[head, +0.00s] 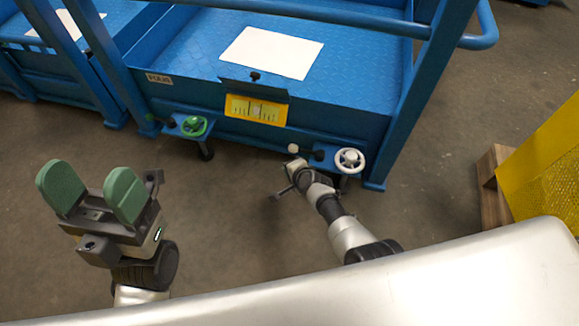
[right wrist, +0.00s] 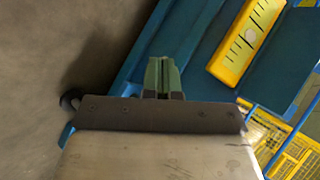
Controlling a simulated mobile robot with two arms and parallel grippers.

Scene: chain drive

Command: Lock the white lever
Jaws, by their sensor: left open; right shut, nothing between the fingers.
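A small white round knob (head: 293,148), seemingly the end of the white lever, sticks out left of a white handwheel (head: 349,160) at the front right corner of the blue cart (head: 345,122). My right arm reaches up to just below the knob; its fingers cannot be made out in the head view. In the right wrist view my right gripper (right wrist: 163,75) is shut and empty, pointing at the blue cart's edge; the white lever is not visible there. My left gripper (head: 95,192) is open and empty over the floor at left.
A green handwheel (head: 194,125) sits at the cart's front left. A yellow label (head: 256,109) is on the front panel and a white sheet (head: 271,52) on the deck. A yellow mesh guard (head: 545,165) and wooden pallet (head: 493,185) stand at right. Floor between my arms is clear.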

